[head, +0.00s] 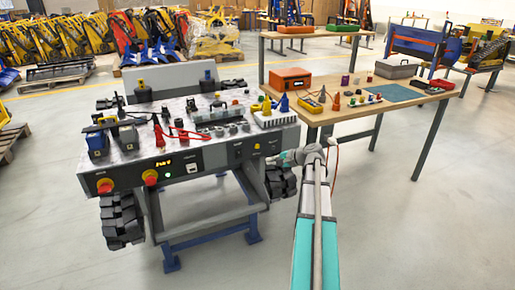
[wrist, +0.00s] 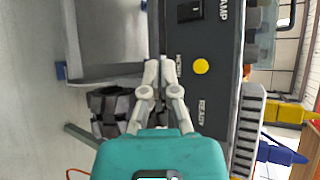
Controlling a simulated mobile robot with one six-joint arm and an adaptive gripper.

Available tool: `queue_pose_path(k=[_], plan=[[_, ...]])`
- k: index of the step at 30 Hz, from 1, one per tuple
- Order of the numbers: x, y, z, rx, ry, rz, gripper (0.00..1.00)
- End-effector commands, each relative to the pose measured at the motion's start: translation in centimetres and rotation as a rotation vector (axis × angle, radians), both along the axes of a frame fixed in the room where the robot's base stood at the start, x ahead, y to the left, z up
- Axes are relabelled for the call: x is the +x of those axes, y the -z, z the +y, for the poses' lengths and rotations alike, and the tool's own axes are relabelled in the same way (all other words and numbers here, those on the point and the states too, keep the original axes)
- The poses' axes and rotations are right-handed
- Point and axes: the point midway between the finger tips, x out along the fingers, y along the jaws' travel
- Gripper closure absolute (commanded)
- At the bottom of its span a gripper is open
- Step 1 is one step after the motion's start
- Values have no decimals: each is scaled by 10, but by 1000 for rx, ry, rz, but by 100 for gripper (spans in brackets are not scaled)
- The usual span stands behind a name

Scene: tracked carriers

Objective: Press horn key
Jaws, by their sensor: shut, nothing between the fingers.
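A round yellow button (wrist: 200,66) sits on the dark front panel (wrist: 208,45) of the carrier, with small lettering beside it that I cannot read surely. In the head view the yellow button (head: 257,146) is near the right end of the panel (head: 222,153). My gripper (wrist: 160,68) is shut and empty. In the wrist view its fingertips lie to the left of the button, apart from it, over the panel's edge. In the head view my gripper (head: 284,157) is to the right of the button and slightly lower. Its distance from the panel is hard to tell.
A black rocker switch (wrist: 190,11) marked LAMP is beside the button. Red knobs (head: 150,177) are at the panel's left. A black track (head: 281,182) is below my gripper. A wooden workbench (head: 345,110) with tools stands at right. The front floor is clear.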

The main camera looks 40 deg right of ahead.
Motion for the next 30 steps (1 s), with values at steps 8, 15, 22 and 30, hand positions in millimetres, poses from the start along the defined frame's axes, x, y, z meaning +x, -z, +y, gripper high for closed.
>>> queue_pose_path(k=[8,15,22,30], plan=[[18,0,-5,0,0,0,100],[42,0,-10,-1,-2,0,100],[65,0,-16,-1,0,0,100],[81,0,-19,-1,-2,0,100]])
